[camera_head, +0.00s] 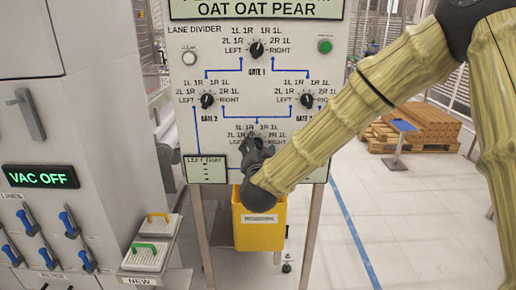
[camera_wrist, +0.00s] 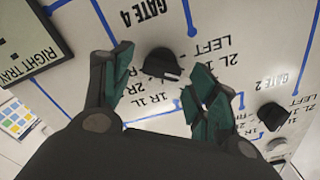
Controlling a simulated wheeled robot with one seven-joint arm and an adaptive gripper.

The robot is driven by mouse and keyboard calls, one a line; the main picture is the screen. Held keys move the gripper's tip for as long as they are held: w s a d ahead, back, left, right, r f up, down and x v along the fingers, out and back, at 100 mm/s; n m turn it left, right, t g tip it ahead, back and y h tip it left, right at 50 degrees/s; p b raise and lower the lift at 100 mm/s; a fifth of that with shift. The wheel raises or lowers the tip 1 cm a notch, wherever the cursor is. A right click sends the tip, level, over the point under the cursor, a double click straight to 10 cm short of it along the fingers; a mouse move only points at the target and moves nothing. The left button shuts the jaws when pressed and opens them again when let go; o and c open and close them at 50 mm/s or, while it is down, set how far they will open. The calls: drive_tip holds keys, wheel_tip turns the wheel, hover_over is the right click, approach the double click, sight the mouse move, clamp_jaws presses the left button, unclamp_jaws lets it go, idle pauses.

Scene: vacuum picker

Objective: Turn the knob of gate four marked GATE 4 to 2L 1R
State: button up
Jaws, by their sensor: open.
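The black gate-four knob (camera_wrist: 160,62) is under the GATE 4 label (camera_wrist: 139,12) in the upside-down wrist view. Its white mark points down and right in that view, toward the labels partly hidden by a finger. The 2L 1R label (camera_wrist: 212,60) is to the knob's right. My gripper (camera_wrist: 158,72) is open, with one green-padded finger on each side of the knob. I cannot tell whether either pad touches it. In the head view my gripper (camera_head: 254,150) and arm hide the gate-four knob.
On the panel (camera_head: 225,105) are the gate 1 knob (camera_head: 257,49), gate 2 knob (camera_head: 207,100) and gate 3 knob (camera_head: 307,101). A yellow bin (camera_head: 260,230) is below. A grey cabinet with a VAC OFF display (camera_head: 41,177) is at the left.

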drive_tip(key=s, duration=1.2)
drive_tip(key=s+d+f+n+g, duration=0.1)
drive_tip(key=s+d+f+g, duration=0.2)
drive_tip(key=f, duration=0.8)
drive_tip(key=s+d+f+n+g+y, duration=0.1)
drive_tip(key=s+d+f+n+g, duration=0.15)
drive_tip(key=f, duration=0.85)
drive_tip(key=s+d+f+n+g, duration=0.1)
drive_tip(key=s+d+f+g, duration=0.25)
drive_tip(key=f, duration=0.75)
drive_tip(key=s+d+f+g, duration=0.3)
drive_tip(key=s+f, duration=0.3)
drive_tip(key=s, duration=0.4)
drive_tip(key=s+d+f+n+g, duration=0.1)
drive_tip(key=s+d+f+g, duration=0.2)
drive_tip(key=s, duration=0.7)
drive_tip(key=s+d+f+n+g+h+p, duration=0.1)
drive_tip(key=s+d+f+g, duration=0.2)
drive_tip(key=s+d+f, duration=0.4)
drive_tip(key=s+f, duration=0.3)
drive_tip(key=shift+f, duration=0.2)
drive_tip(key=shift+d, duration=0.1)
